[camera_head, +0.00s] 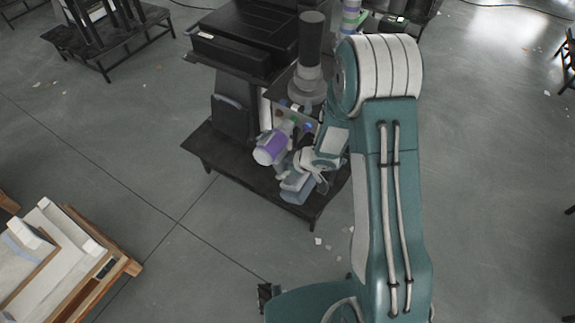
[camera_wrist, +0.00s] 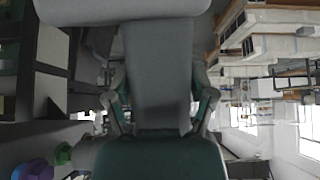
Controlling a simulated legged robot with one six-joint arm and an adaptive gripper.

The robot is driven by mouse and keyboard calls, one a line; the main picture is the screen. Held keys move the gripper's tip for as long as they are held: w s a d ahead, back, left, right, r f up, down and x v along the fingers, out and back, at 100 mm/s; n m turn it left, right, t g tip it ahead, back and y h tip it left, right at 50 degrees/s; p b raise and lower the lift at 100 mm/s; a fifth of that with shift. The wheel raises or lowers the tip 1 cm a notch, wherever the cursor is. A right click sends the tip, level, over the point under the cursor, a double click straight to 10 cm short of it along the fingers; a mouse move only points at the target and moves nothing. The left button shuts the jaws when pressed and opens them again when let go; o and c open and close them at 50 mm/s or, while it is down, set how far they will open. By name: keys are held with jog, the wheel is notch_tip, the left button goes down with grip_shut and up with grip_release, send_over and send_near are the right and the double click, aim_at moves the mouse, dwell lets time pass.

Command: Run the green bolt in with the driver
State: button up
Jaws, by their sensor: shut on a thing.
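My gripper (camera_head: 309,181) is low in front of the dark workstation in the head view. It is shut on a grey-blue blocky tool, which I take to be the driver (camera_head: 296,187). In the wrist view the fingers (camera_wrist: 160,103) are on both sides of the driver's grey body (camera_wrist: 157,65), with its wide end at the top. A small green spot, possibly the green bolt (camera_head: 297,119), is on a panel above and left of the gripper in the head view. It is too small to make out, and the driver is apart from it.
A purple and white cylinder (camera_head: 268,148) with a greenish neck is just left of my gripper. A dark workstation (camera_head: 235,60) stands behind, with a grey column (camera_head: 311,60) on it. A wooden bench (camera_head: 70,265) is at lower left. Open floor lies between.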

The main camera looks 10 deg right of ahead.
jog(key=shift+s+a, duration=0.95)
jog(key=shift+s, duration=0.2)
jog(key=s+a, duration=0.2)
jog(key=s, duration=0.1)
jog(key=shift+a, duration=0.25)
